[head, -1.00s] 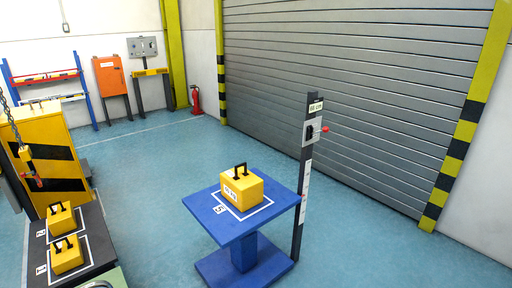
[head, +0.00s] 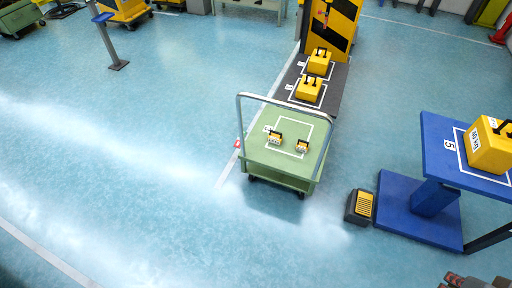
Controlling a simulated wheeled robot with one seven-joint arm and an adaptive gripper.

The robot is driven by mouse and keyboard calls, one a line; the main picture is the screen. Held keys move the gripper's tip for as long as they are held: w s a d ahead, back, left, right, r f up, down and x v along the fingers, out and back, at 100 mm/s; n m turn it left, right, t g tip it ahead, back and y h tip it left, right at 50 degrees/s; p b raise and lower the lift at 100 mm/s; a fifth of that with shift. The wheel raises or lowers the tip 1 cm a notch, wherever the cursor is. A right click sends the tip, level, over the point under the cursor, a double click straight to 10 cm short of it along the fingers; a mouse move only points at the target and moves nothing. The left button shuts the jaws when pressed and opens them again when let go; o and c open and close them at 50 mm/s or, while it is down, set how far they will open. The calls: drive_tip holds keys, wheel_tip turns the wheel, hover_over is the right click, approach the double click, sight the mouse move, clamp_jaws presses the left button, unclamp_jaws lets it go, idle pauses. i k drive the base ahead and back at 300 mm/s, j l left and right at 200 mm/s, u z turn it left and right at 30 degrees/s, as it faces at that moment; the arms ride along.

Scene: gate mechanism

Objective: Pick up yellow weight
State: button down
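Several yellow weights with black handles are in the head view. A large yellow weight (head: 490,150) sits upright on the blue table (head: 436,150) at the right, cut by the picture edge. Two yellow weights, one nearer (head: 309,90) and one farther (head: 319,63), stand on a dark platform (head: 331,101) at the upper middle. Two small yellow weights, the left one (head: 275,139) and the right one (head: 302,146), sit on the green cart (head: 275,166). I cannot make out my gripper in this view.
A foot pedal (head: 359,207) lies on the floor between cart and blue table. A dark and red object (head: 463,281) is cut off at the lower right; I cannot tell what it is. A black-and-yellow striped block (head: 331,32) stands behind the platform. The floor left of the cart is clear.

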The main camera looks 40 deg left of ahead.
sight(302, 146)
drive_tip(key=u, duration=1.15)
drive_tip(key=i+j+z, duration=0.2)
drive_tip(key=i+j, duration=0.15)
drive_tip(key=i, duration=0.15)
drive_tip(key=i+j+z, duration=0.15)
drive_tip(key=i+j, duration=0.3)
drive_tip(key=i+j+z, duration=0.2)
drive_tip(key=i+j, duration=0.2)
drive_tip(key=i+j+z, duration=0.15)
drive_tip(key=i+j, duration=0.25)
drive_tip(key=j, duration=0.2)
drive_tip(key=i+j+z, duration=0.2)
drive_tip(key=i+j, duration=0.15)
drive_tip(key=j, duration=0.25)
